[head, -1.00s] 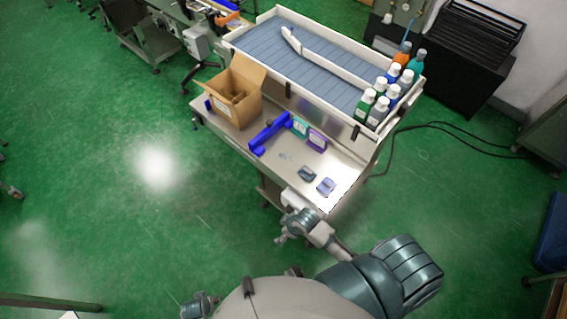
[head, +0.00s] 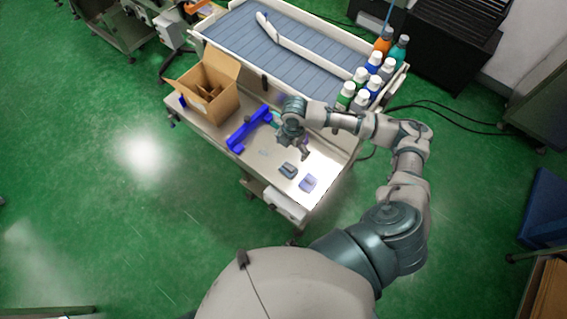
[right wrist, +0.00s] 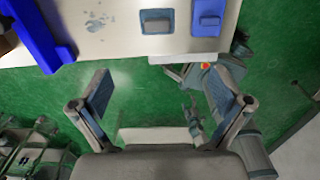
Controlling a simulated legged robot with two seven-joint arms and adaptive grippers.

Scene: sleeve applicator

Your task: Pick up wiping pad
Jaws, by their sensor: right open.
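Two small pad-like blocks lie side by side near the table's front right edge. One is dark grey (head: 287,171) and the other is purple-blue (head: 308,183); I cannot tell for sure which is the wiping pad. In the right wrist view the grey block (right wrist: 157,21) and the blue block (right wrist: 207,17) show at the top edge, beyond my fingers. My right gripper (head: 296,149) points down above the table, just behind the grey block. In the right wrist view my right gripper (right wrist: 160,90) is open, with nothing between its fingers. My left gripper is not seen.
A blue fixture (head: 239,136) stands left of the blocks. An open cardboard box (head: 212,92) is farther left. The table's front edge is close to the blocks.

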